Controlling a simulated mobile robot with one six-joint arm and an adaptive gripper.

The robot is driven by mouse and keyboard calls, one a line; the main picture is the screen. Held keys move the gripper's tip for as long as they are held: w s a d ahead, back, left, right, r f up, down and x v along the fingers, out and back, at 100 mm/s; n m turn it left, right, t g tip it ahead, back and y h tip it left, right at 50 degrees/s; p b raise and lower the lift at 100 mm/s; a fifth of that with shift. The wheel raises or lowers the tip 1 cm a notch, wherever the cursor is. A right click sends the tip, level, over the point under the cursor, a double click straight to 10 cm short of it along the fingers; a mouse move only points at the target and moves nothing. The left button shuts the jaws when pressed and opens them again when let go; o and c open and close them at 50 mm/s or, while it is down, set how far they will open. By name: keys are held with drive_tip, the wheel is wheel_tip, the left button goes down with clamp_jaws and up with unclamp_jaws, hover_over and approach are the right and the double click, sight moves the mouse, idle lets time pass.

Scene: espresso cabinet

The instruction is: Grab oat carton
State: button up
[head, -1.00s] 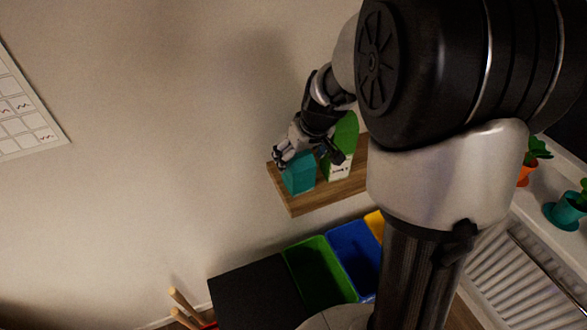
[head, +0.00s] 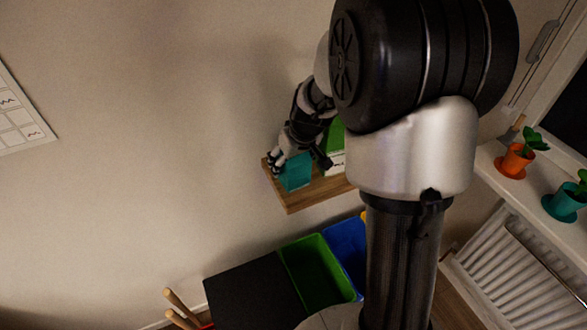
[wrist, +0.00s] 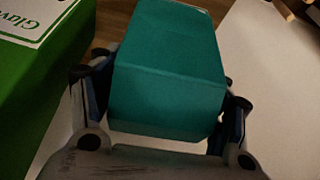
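The teal carton (head: 295,173), the likely oat carton, stands on a wooden wall shelf (head: 310,193), near its left end. No label shows on it. My gripper (head: 298,163) reaches down from above at the carton. In the wrist view the carton (wrist: 168,75) fills the middle, between the two spread fingers of my gripper (wrist: 168,82). The left finger lies close along its left side and the right finger is close to its right side. I cannot make out firm contact on both sides.
A green box with a white lettered label (wrist: 32,20) stands right beside the carton, close to my left finger in the wrist view. Below the shelf are a black-topped bin (head: 255,290), a green bin (head: 315,268) and a blue bin (head: 345,240). Potted plants (head: 516,160) stand at right.

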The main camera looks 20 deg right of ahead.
drive_tip(key=c, duration=0.8)
drive_tip(key=shift+o, duration=0.2)
